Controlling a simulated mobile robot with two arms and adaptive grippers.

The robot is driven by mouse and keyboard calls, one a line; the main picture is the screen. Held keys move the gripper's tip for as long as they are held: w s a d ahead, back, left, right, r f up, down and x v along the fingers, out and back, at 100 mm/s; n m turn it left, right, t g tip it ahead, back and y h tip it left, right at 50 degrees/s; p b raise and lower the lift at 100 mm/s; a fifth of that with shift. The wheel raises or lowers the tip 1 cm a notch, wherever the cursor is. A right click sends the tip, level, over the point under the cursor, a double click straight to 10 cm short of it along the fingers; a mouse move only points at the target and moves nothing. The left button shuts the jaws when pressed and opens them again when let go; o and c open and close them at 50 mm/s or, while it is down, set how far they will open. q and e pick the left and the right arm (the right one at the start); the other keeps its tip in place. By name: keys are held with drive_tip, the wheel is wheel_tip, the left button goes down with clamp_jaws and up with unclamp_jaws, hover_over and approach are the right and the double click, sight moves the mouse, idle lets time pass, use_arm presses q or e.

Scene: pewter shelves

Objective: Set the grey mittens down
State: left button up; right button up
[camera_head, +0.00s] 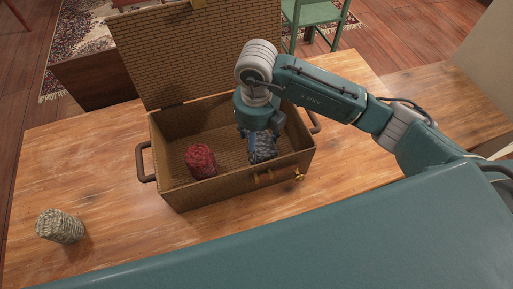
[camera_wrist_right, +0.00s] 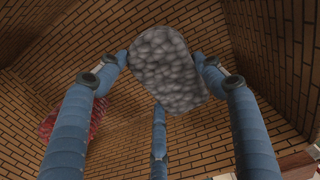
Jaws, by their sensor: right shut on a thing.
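The grey mittens (camera_head: 263,147) are a rolled grey knit bundle inside the open wicker basket (camera_head: 222,191), in its right part. My right gripper (camera_head: 258,133) reaches down into the basket from above and is shut on them. In the right wrist view the grey mittens (camera_wrist_right: 168,68) sit between the fingertips of my right gripper (camera_wrist_right: 165,62), with the woven basket walls around. I cannot tell whether the bundle touches the basket floor. My left gripper is not in view.
A red knit bundle (camera_head: 201,161) lies in the basket's left part. A cream knit roll (camera_head: 60,226) stands on the wooden table (camera_head: 100,165) at the left. The basket's lid (camera_head: 200,50) is raised at the back. A green chair (camera_head: 318,17) is behind the table.

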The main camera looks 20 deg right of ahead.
sight(257, 150)
drive_tip(key=shift+f, duration=2.1)
drive_tip(key=shift+f, duration=0.2)
drive_tip(key=o, duration=1.2)
drive_tip(key=shift+r, duration=0.1)
drive_tip(key=shift+c, duration=0.2)
wheel_tip(257, 150, up, 12)
drive_tip(key=shift+r+b, duration=0.15)
drive_tip(key=shift+b, duration=0.3)
